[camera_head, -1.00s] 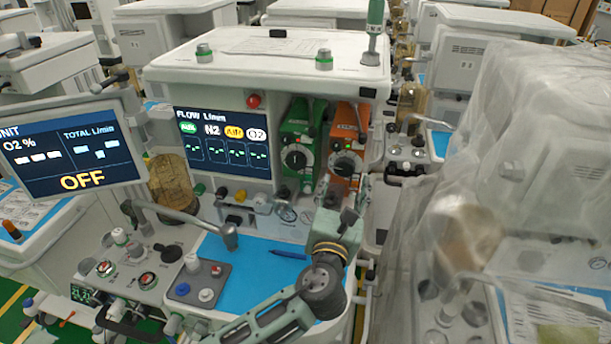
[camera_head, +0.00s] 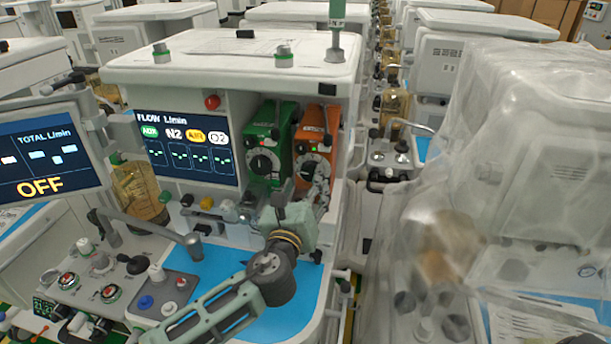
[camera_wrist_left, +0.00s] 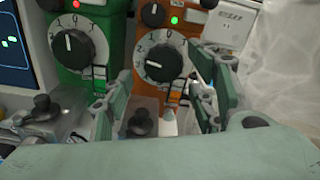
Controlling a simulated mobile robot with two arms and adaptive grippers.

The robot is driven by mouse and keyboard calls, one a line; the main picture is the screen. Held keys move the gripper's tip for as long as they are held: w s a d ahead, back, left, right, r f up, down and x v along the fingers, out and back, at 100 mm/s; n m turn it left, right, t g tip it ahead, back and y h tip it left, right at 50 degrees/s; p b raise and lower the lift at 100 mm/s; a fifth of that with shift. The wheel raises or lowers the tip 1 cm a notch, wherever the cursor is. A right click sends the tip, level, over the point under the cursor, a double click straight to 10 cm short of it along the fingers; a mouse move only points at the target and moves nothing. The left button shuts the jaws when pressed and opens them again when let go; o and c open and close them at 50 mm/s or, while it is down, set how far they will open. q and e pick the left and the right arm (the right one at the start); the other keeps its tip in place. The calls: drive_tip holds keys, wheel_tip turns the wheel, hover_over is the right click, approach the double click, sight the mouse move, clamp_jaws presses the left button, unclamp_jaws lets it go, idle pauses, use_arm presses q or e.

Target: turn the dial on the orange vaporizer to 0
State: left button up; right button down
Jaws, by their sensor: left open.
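The orange vaporizer (camera_head: 317,137) stands right of the green vaporizer (camera_head: 268,136) on the machine's front. Its black dial (camera_head: 307,168) has a white numbered ring. In the left wrist view, that dial (camera_wrist_left: 160,57) shows a white line pointing left, with the 0 near the top of the ring. My left gripper (camera_head: 298,203) is open and empty, just below and in front of the dial. In the left wrist view its fingers (camera_wrist_left: 162,92) are spread to either side below the dial, apart from it. My right gripper is not in view.
A flow screen (camera_head: 187,150) is left of the vaporizers. A blue work surface (camera_head: 290,308) lies below my arm, with a metal post (camera_head: 193,245) at its left. A monitor (camera_head: 45,155) stands at far left. A plastic-covered machine (camera_head: 500,180) fills the right.

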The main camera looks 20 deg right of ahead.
sight(308, 175)
use_arm(q)
drive_tip(key=shift+x, duration=1.75)
drive_tip(key=shift+c, duration=0.7)
drive_tip(key=c, duration=0.9)
